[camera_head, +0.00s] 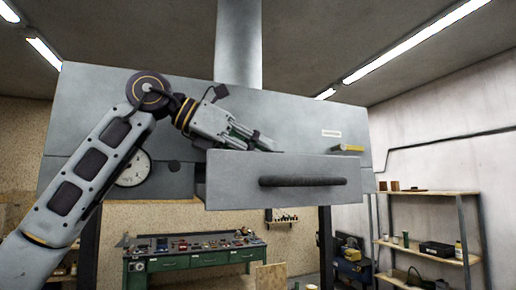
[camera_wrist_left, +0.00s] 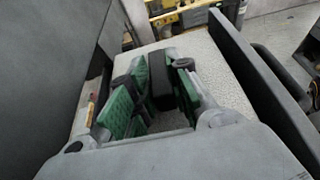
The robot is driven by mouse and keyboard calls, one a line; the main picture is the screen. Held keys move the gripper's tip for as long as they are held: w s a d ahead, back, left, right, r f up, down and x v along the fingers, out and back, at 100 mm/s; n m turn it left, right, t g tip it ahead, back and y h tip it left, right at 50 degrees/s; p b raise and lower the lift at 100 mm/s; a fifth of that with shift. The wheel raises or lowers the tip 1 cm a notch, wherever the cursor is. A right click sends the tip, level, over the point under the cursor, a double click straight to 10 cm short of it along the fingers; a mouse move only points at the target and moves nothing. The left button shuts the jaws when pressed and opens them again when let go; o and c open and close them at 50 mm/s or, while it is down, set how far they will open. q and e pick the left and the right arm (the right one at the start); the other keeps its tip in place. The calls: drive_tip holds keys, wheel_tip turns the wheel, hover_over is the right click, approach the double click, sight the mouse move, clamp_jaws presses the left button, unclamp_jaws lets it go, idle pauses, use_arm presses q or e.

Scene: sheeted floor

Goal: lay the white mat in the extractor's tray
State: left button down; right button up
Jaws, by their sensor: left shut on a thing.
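The extractor's tray (camera_head: 230,178) is pulled out from the grey hood and has a dark bar handle (camera_head: 302,181). My left gripper (camera_head: 258,143) is over the tray's left part, with its fingertips near the tray's front wall. In the left wrist view the gripper (camera_wrist_left: 162,85) has green-padded fingers shut on a dark block-like grip. The pale, speckled mat (camera_wrist_left: 222,76) lies flat beneath the fingers, between the hood face and the tray's front wall (camera_wrist_left: 262,75). I cannot tell whether it rests on the tray's floor. The head view hides the mat. My right gripper is not in view.
The grey hood (camera_head: 300,120) fills the middle, with a round dial (camera_head: 134,168) at its left. A green workbench (camera_head: 190,259) stands behind and below, and a shelf rack (camera_head: 428,193) stands at the right.

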use_arm(q)
drive_tip(key=shift+f+b, duration=0.95)
drive_tip(key=shift+f, duration=0.6)
drive_tip(key=c, duration=1.3)
unclamp_jaws()
drive_tip(key=shift+o, duration=0.2)
drive_tip(key=shift+a, duration=0.1)
drive_tip(key=v, duration=1.2)
